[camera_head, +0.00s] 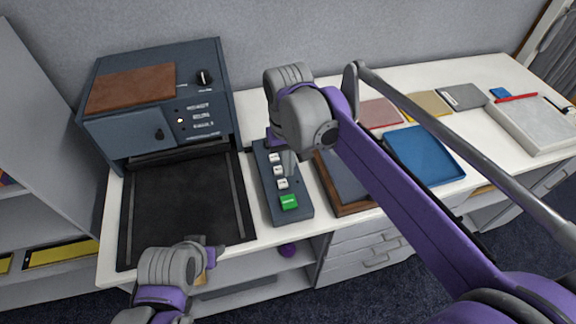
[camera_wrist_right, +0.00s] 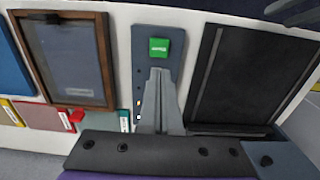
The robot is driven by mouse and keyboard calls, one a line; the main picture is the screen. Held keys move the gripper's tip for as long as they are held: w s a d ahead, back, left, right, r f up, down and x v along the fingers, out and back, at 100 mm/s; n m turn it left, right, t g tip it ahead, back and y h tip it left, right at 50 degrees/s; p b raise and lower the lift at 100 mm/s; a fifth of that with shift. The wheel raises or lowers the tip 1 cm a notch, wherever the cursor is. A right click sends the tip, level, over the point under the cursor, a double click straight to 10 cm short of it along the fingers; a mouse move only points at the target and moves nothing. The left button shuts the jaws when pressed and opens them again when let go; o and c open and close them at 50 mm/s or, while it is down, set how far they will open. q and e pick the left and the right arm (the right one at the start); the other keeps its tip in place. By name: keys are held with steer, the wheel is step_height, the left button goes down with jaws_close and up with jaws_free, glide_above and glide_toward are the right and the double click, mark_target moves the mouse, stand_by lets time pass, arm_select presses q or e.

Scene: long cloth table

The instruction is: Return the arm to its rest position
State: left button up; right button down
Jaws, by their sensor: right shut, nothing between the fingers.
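My right arm reaches in from the right in the head view, purple and grey. Its gripper (camera_head: 290,163) is over a dark button panel (camera_head: 267,187) with several white keys and a green button (camera_head: 289,202). In the right wrist view the right gripper (camera_wrist_right: 158,78) is shut and empty. Its grey fingers point at the panel (camera_wrist_right: 144,40), just short of the green button (camera_wrist_right: 159,47), and hide part of the panel. I cannot tell whether they touch it. My left gripper (camera_head: 208,252) is low at the left, by the table's front edge; its fingers are unclear.
A blue-grey machine (camera_head: 160,95) with a black bed (camera_head: 185,205) stands left of the panel. A wood-framed board (camera_head: 328,180), a blue tray (camera_head: 425,160) and several notebooks lie to the right, partly behind my right arm. A light grey box (camera_head: 535,125) sits far right.

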stand_by(0.4)
steer(key=s+d+f+m+t, duration=0.1)
steer(key=s+d+f+t, duration=0.2)
steer(key=s+d+f, duration=0.2)
steer(key=s+d+f+m+t, duration=0.2)
steer(key=s+d+f, duration=0.3)
steer(key=s+d, duration=0.5)
steer(key=shift+s+d+f+t, duration=0.15)
steer(key=shift+d+f+t, duration=0.25)
steer(key=shift+d, duration=0.65)
stand_by(5.1)
